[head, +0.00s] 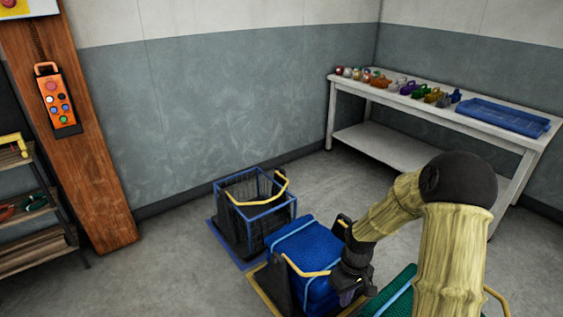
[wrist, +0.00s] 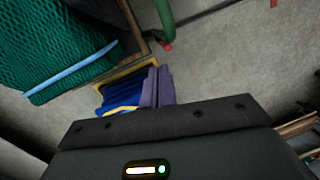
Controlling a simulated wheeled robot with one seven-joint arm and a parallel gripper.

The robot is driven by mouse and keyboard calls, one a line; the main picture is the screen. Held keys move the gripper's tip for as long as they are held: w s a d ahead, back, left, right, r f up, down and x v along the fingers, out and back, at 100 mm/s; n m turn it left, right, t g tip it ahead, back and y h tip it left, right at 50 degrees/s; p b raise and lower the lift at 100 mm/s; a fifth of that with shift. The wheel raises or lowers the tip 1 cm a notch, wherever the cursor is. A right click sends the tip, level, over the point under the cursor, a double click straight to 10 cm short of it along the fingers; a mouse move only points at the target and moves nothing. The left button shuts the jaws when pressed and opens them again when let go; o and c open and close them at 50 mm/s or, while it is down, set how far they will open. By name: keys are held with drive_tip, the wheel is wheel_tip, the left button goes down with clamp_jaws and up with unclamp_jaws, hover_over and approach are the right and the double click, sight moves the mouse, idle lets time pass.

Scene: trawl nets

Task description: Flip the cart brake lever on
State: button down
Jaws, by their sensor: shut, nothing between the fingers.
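My gripper (head: 346,298) hangs low at the right side of a cart with a blue net bundle (head: 300,252) and a yellow handle bar (head: 303,268). Its purple fingers are together with nothing between them; they also show in the wrist view (wrist: 157,88). There, blue netting in a yellow-edged frame (wrist: 122,92) lies just left of the fingers. A green net bundle (wrist: 60,48) with a light blue strap (wrist: 72,74) is at upper left. In the head view, the green-net cart (head: 396,297) is partly hidden by my arm. I cannot make out a brake lever clearly in either view.
An empty blue-framed wire basket cart (head: 256,214) stands behind the blue-net cart. A white table (head: 420,112) with small coloured items and a blue tray (head: 503,117) is at the back right. An orange button box (head: 57,100) hangs on a wooden post.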

drive_tip(key=s+a+r+m+t, duration=0.2)
drive_tip(key=s+r+m+t, duration=0.25)
drive_tip(key=s+r, duration=0.85)
wheel_tip(320, 180, up, 20)
drive_tip(key=w+p, duration=0.2)
drive_tip(key=p, duration=1.7)
drive_tip(key=shift+w+m+h, duration=0.15)
drive_tip(key=shift+m+h, duration=0.25)
drive_tip(key=shift+m, duration=0.05)
